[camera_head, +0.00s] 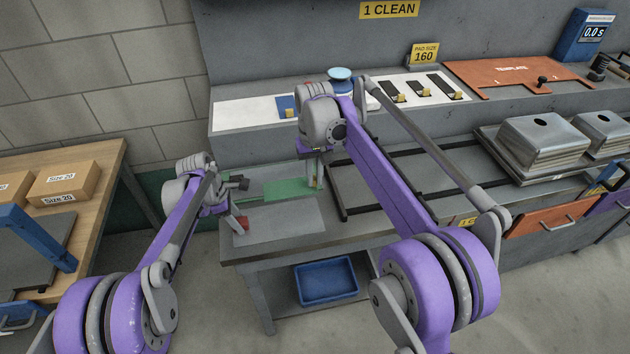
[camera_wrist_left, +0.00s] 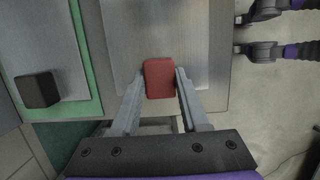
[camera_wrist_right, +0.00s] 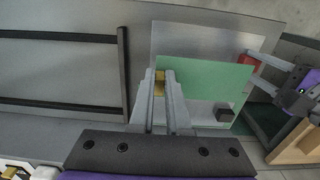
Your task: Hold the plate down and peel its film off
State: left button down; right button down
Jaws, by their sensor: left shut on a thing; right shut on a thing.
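A flat grey plate (camera_head: 285,220) lies at the left end of the counter. Green film (camera_head: 292,188) shows along its far side; in the right wrist view the green sheet (camera_wrist_right: 205,80) covers part of the grey plate (camera_wrist_right: 190,40). My left gripper (camera_head: 236,221) is shut on a red block (camera_wrist_left: 159,78), which is over the plate near its edge; whether it presses on the plate I cannot tell. My right gripper (camera_head: 317,186) is shut on a small yellow tab (camera_wrist_right: 160,83) at the film's edge.
Dark rails (camera_wrist_right: 122,75) lie close to my right gripper. A blue bin (camera_head: 328,281) is on the shelf below. Metal pans (camera_head: 545,145) stand far right; a wooden table with boxes (camera_head: 65,182) is at left.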

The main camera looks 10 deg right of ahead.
pick_arm(q)
jog(key=shift+f, duration=0.2)
pick_arm(e)
jog(key=shift+r, duration=1.55)
pick_arm(q)
jog(key=shift+c, duration=1.7)
grip_release()
jog(key=v, duration=1.2)
jog(key=shift+r, duration=0.2)
pick_arm(e)
jog(key=shift+w+f, duration=0.1)
